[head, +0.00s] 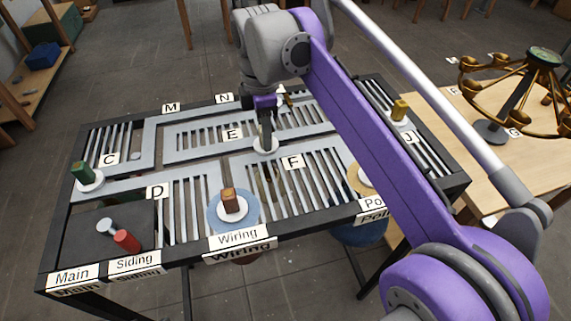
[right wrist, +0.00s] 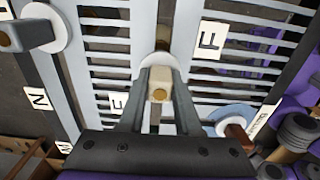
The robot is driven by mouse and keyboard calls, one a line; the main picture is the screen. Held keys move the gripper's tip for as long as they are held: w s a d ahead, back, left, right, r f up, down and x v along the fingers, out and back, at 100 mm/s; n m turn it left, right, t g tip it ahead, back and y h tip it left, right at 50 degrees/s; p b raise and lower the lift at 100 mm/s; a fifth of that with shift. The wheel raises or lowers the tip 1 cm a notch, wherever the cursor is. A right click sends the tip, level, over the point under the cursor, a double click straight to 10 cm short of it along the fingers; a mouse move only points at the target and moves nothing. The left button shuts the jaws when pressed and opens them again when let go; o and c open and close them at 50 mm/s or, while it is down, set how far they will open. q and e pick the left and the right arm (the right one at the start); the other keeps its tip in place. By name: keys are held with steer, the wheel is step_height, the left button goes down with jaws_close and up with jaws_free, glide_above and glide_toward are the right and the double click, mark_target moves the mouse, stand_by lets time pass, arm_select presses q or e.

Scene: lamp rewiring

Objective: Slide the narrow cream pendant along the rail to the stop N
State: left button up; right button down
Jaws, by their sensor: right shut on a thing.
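The narrow cream pendant (right wrist: 158,84) stands on a white disc at the rail between the E plate (head: 232,133) and the F plate (head: 293,161). My right gripper (head: 266,143) reaches down to it from above; its fingers close on the block's two sides in the right wrist view. In the head view the fingers mostly hide the block, and its white disc shows below. The stop label N (head: 224,98) is at the far edge of the frame, up and left of the gripper; it also shows in the right wrist view (right wrist: 38,98). My left gripper is not in view.
Another pendant (right wrist: 22,36) on a white disc stands on the far rail, right of N. A green block (head: 83,172) sits below C, a brown block (head: 231,201) at Wiring, and a gold one (head: 399,110) near J. A brass chandelier (head: 540,65) stands on the right table.

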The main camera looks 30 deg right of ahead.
steer(key=w+a+p, duration=0.1)
steer(key=a, duration=0.3)
steer(key=w+a+p, duration=0.1)
steer(key=a, duration=0.3)
steer(key=w+a+p, duration=0.1)
steer(key=a, duration=0.4)
steer(key=shift+w+a, duration=0.1)
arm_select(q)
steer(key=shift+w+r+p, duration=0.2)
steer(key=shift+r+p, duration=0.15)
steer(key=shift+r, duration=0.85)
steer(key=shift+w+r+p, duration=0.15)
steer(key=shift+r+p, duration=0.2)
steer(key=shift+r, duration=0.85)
arm_select(e)
steer(key=shift+w+a, duration=0.25)
steer(key=shift+a, duration=0.75)
steer(key=shift+w+a, duration=0.2)
steer(key=shift+a, duration=0.75)
steer(key=a, duration=0.2)
steer(key=w+a+p, duration=0.1)
steer(key=a, duration=0.3)
steer(key=shift+w+p, duration=0.25)
steer(key=shift+p, duration=0.15)
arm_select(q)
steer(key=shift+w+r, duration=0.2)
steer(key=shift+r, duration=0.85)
arm_select(e)
steer(key=shift+d, duration=0.1)
